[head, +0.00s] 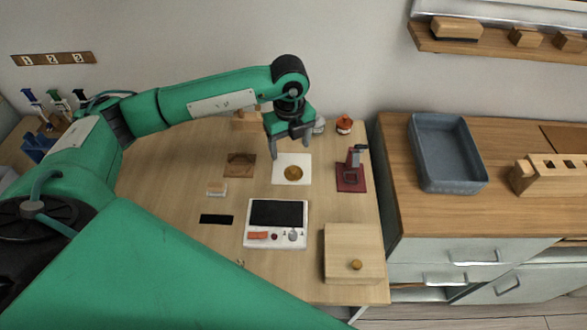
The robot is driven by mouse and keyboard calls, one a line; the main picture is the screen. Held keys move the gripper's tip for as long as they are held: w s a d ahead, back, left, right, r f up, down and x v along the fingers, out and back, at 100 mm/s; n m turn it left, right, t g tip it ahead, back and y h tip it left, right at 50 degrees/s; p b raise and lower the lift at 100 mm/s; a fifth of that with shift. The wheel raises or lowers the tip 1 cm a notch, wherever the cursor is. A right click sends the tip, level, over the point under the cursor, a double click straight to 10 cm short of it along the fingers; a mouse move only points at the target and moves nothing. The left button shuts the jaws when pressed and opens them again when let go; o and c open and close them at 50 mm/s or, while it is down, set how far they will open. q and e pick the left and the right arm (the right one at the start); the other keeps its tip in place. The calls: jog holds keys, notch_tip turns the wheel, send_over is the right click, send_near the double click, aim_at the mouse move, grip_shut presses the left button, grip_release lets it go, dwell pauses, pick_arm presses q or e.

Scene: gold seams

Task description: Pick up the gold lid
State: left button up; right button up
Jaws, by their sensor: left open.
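The gold lid appears to be the round gold disc (293,173) lying on a white square sheet (281,180) near the middle of the table. A smaller gold round piece (356,265) sits on the pale wooden box (340,240) at the table's front right. My left gripper (291,150) hangs just behind and above the gold disc, pointing down. Its fingers are apart and nothing shows between them. I cannot tell its exact height above the sheet. My right gripper is not in view.
A white tray with a black panel (278,213) lies in front of the sheet. A red stand (351,178) is to its right, a brown square (240,165) to its left. A small red-topped jar (344,125) stands behind. A grey bin (425,178) sits on the right counter.

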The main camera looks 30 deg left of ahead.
aim_at(293, 167)
pick_arm(q)
notch_tip(293, 167, down, 4)
jog(key=shift+r, duration=0.15)
jog(key=shift+w+d+f+p, duration=0.1)
jog(key=shift+f+p, duration=0.3)
jog(key=shift+f, duration=0.1)
jog(key=f, duration=0.1)
jog(key=f+p, duration=0.1)
jog(key=f, duration=0.1)
jog(key=shift+w+d+f, duration=0.2)
jog(key=shift+f, duration=0.5)
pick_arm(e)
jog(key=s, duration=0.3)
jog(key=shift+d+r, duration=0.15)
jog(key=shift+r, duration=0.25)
pick_arm(q)
jog(key=shift+c, duration=0.4)
jog(key=c, duration=1)
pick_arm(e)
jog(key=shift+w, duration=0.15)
